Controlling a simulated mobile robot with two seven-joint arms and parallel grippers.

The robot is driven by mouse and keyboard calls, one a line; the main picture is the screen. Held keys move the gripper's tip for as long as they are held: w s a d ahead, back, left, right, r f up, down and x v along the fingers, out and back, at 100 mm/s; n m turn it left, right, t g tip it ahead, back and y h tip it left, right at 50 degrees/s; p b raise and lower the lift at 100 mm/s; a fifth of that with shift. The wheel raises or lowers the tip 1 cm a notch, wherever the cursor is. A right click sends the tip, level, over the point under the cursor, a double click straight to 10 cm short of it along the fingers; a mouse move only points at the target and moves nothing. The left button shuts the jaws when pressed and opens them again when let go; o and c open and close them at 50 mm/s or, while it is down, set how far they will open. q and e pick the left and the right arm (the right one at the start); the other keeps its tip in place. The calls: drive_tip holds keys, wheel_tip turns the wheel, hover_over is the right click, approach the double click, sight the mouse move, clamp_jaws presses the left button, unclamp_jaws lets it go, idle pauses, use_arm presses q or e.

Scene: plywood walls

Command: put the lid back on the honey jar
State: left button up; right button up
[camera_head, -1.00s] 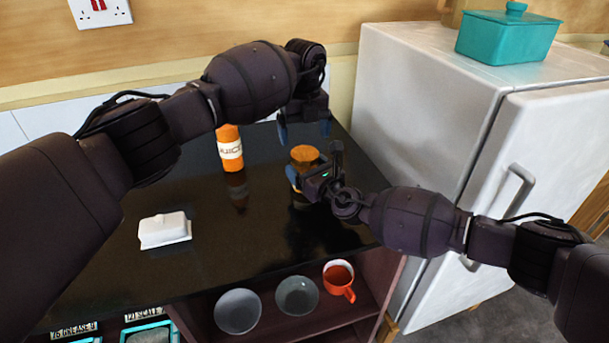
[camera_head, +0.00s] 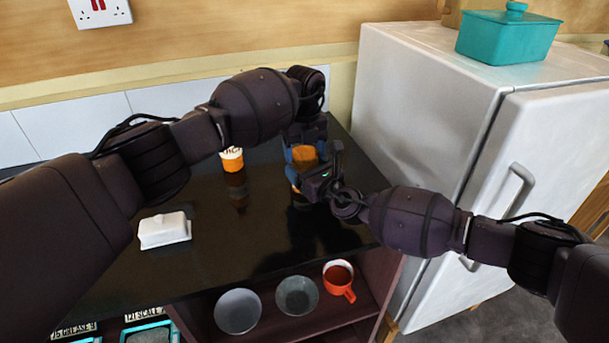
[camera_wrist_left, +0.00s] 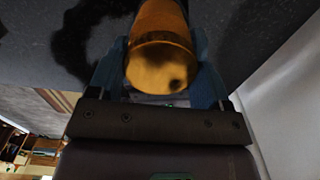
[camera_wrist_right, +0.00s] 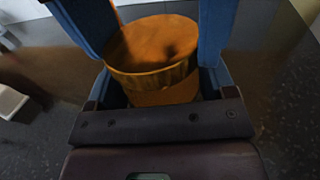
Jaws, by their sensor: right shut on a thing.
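The honey jar (camera_wrist_right: 165,95) is amber and stands upright on the dark counter. Its top is a round, orange-gold lid (camera_head: 304,154) with a ridged rim, seated on or resting at the jar's mouth; I cannot tell whether it is tightened. My right gripper (camera_head: 301,181) is shut on the jar, one blue finger on each side. My left gripper (camera_head: 304,152) has come down from above, its fingers straddling the lid. It looks open, with the golden lid (camera_wrist_left: 160,65) between the fingers in the left wrist view. The jar's lower part is mostly hidden by my right gripper.
An orange juice bottle (camera_head: 232,160), partly hidden by my left arm, stands left of the jar. A white butter dish (camera_head: 164,230) is nearer the front. A white fridge (camera_head: 430,110) bounds the right side. Bowls and a red mug (camera_head: 339,279) sit on the shelf below.

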use_arm(q)
drive_tip(key=c, duration=0.4)
use_arm(e)
drive_tip(key=shift+d, duration=0.1)
use_arm(q)
drive_tip(key=shift+o, duration=0.2)
drive_tip(key=shift+m, duration=1.6)
drive_tip(key=o, duration=1)
drive_tip(key=shift+a, duration=0.1)
drive_tip(key=shift+r, duration=2.25)
